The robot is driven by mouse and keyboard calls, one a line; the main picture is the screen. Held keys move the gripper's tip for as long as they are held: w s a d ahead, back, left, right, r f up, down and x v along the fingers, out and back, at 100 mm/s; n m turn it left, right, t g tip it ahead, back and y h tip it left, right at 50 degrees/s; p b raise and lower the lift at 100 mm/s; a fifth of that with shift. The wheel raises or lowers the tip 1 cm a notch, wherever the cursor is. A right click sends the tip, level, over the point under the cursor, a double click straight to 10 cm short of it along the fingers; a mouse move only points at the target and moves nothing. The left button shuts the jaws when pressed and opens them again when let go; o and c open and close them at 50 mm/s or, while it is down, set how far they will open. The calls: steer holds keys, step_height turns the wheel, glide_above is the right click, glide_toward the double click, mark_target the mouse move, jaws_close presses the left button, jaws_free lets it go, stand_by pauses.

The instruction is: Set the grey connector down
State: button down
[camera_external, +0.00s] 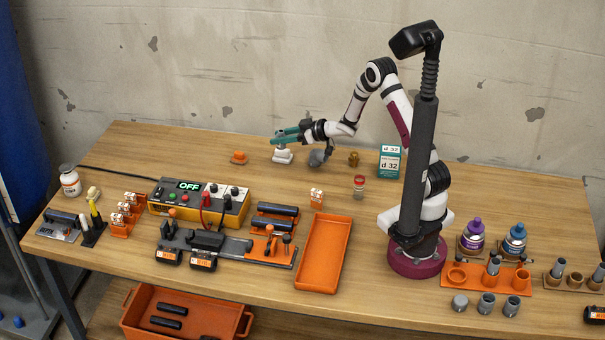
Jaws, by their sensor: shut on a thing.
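My gripper (286,136) has teal fingers and is at the back of the table, reaching left, low over the tabletop. It is shut on the grey connector, but the connector is too small and too covered to make out between the fingers. A whitish piece (283,157) shows directly below the fingers; I cannot tell whether they touch. A dark grey piece (318,158) shows below my wrist, and its exact shape is unclear.
An orange piece (238,158) stands left of my gripper, and a brass piece (353,159) and a green-and-white box (390,161) stand to its right. An orange tray (323,253) lies in front. Several grey fittings (487,305) stand at the front right. Bare wood lies left of the orange piece.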

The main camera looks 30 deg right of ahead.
steer(key=s+f+n+g+y, duration=0.1)
steer(key=s+n+g+y, duration=0.35)
steer(key=s, duration=0.25)
steer(key=shift+n+g+h, duration=0.25)
steer(key=shift+n+g, duration=0.1)
steer(key=shift+g, duration=0.1)
steer(key=f, duration=0.3)
steer(key=s+f, duration=0.1)
steer(key=f, duration=0.6)
steer(key=shift+s+d, duration=0.15)
steer(key=shift+f, duration=0.2)
steer(key=shift+c, duration=2.1)
jaws_free()
